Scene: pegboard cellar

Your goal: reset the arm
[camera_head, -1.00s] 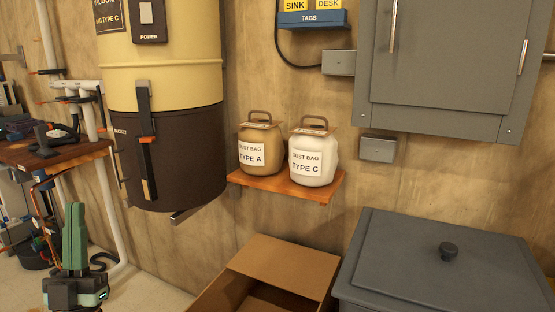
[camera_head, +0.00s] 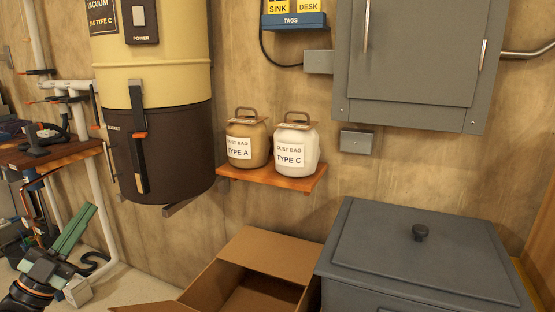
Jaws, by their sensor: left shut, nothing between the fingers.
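My left gripper (camera_head: 84,216) is at the lower left of the head view, at the end of my left arm. Its green fingers are together, with nothing seen between them. It is tilted, pointing up and to the right. It is in front of the wooden workbench and the floor, apart from the dust bags and the open box. My right gripper is out of view.
A tan dust bag (camera_head: 246,139) and a white dust bag (camera_head: 297,148) stand on a wooden shelf (camera_head: 270,179). A vacuum canister (camera_head: 165,145) hangs at left. Below are an open cardboard box (camera_head: 272,249) and a grey lidded bin (camera_head: 425,255). A wooden workbench (camera_head: 52,158) is at far left.

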